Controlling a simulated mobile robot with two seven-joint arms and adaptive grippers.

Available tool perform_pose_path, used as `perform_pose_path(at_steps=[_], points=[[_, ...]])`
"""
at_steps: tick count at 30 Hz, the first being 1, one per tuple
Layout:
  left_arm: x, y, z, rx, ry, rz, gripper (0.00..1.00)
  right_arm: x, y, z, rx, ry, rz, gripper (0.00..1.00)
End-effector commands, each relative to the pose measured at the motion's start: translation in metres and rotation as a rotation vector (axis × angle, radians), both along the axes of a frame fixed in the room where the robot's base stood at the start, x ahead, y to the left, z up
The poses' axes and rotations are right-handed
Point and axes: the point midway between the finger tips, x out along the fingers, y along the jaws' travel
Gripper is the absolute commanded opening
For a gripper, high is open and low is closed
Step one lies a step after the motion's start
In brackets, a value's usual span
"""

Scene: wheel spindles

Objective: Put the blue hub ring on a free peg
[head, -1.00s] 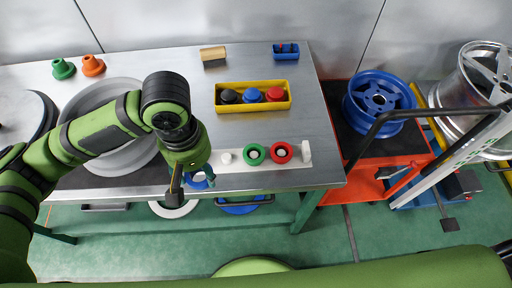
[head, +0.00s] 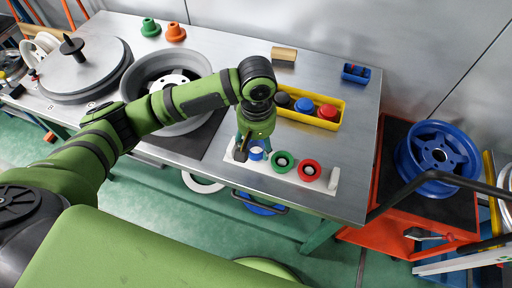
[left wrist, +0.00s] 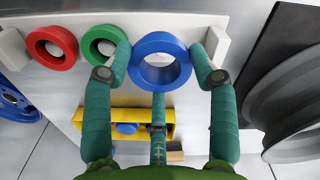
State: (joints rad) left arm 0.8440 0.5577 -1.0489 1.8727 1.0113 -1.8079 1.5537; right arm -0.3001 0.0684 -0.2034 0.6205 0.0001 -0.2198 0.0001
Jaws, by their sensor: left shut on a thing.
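My left gripper (left wrist: 160,70) is shut on the blue hub ring (left wrist: 160,60), with one finger on each side of it in the left wrist view. In the head view the gripper (head: 252,148) points down at the left part of the white peg board (head: 330,187), and the blue ring (head: 257,153) shows beside the fingers. A green ring (head: 284,162) and a red ring (head: 309,170) sit around pegs to its right. The blue ring is at the board's left peg place; I cannot tell whether it is above the peg or around it. My right gripper is not in view.
A yellow tray (head: 341,117) with black, blue and red parts stands behind the board. A grey wheel rim (head: 140,79) lies left of it. A wooden block (head: 284,53) and a small blue bin (head: 356,72) are at the back. The bench's front edge is close to the board.

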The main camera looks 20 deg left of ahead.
Motion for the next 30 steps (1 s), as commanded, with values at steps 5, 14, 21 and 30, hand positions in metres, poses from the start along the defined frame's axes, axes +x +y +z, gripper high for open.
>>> perform_pose_path(at_steps=[5, 14, 21, 30], points=[[0.012, 0.006, -0.009, 0.0, -0.001, 0.0, 0.36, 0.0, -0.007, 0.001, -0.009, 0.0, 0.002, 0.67], [0.012, 0.006, -0.046, 0.0, 0.0, -0.001, 0.36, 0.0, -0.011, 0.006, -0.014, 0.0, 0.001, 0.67], [0.012, 0.006, -0.048, 0.0, -0.001, -0.002, 0.36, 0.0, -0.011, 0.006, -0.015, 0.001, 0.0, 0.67], [0.012, 0.006, -0.051, 0.0, -0.001, -0.002, 0.82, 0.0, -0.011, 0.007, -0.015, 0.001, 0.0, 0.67]])
